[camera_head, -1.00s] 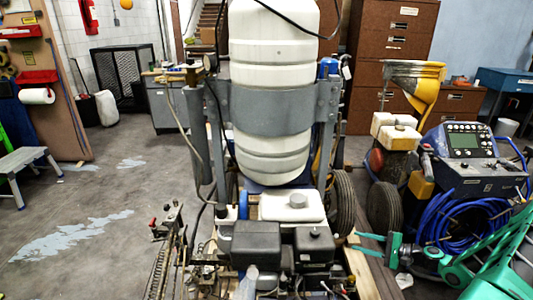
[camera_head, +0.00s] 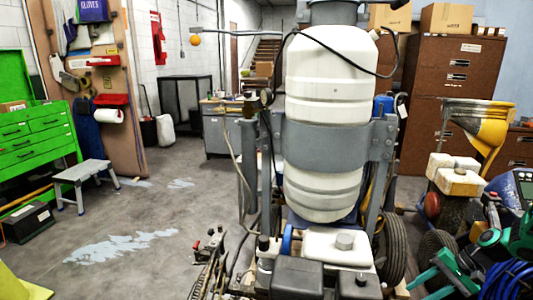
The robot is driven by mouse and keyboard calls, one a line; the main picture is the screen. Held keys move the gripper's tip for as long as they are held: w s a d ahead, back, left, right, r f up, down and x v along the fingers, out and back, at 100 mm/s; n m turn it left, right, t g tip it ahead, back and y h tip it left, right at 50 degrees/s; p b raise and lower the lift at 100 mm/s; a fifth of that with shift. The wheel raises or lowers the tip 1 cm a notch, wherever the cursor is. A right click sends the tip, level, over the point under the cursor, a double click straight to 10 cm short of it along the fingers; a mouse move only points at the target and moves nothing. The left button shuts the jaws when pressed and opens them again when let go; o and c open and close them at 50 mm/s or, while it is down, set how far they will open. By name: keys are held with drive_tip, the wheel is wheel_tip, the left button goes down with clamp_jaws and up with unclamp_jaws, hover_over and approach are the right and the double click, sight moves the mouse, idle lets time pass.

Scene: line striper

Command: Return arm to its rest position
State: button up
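My gripper does not show clearly in the camera_head view, and I cannot see whether it is at rest. The line striper (camera_head: 298,276) stands upright in the middle, close in front of me. Its tall white ribbed tank (camera_head: 325,120) is held by a grey metal band (camera_head: 325,146). A black hose loops over the tank. Teal and dark parts (camera_head: 516,238) show at the lower right edge; I cannot tell what they belong to.
A green tool chest (camera_head: 42,145) and a grey step stool (camera_head: 84,178) stand at the left. Brown filing cabinets (camera_head: 450,85) stand behind at the right, near a yellow hopper (camera_head: 480,125). Grey floor (camera_head: 170,215) with pale patches is open at the left.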

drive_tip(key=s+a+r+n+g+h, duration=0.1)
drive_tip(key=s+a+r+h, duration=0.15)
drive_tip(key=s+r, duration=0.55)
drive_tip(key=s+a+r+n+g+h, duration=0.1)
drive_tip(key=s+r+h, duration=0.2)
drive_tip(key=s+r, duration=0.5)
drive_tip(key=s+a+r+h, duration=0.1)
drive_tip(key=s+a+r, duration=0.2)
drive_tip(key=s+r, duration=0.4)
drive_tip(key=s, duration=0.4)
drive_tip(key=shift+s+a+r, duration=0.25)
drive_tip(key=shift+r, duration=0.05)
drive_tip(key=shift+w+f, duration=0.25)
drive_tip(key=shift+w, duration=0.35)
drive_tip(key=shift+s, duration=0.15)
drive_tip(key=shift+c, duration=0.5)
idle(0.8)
